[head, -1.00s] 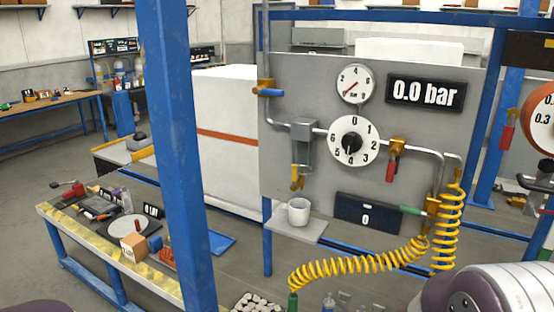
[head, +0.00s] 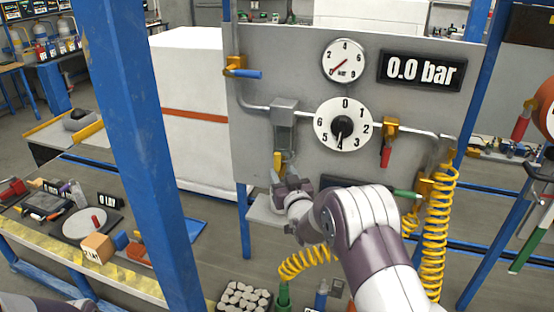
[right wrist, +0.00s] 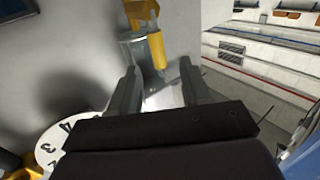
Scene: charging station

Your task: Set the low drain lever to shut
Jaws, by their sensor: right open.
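The low drain lever (head: 278,160) is a yellow handle under the grey filter unit (head: 284,112) on the panel. In the right wrist view the lever (right wrist: 156,50) shows ahead, lying in the gap between my fingers near their tips, with no visible contact. My right gripper (head: 284,183) is just below the lever in the head view. It also shows in the right wrist view (right wrist: 158,72), open, with its two dark fingers apart. The white cup seen earlier under the lever is hidden by my right arm. My left gripper is out of view.
The grey panel (head: 258,75) carries a round gauge (head: 344,60), a numbered dial (head: 325,122), a "0.0 bar" display (head: 422,70) and a red-handled valve (head: 386,156). A yellow coiled hose (head: 434,230) hangs at right. A blue post (head: 140,150) stands at left.

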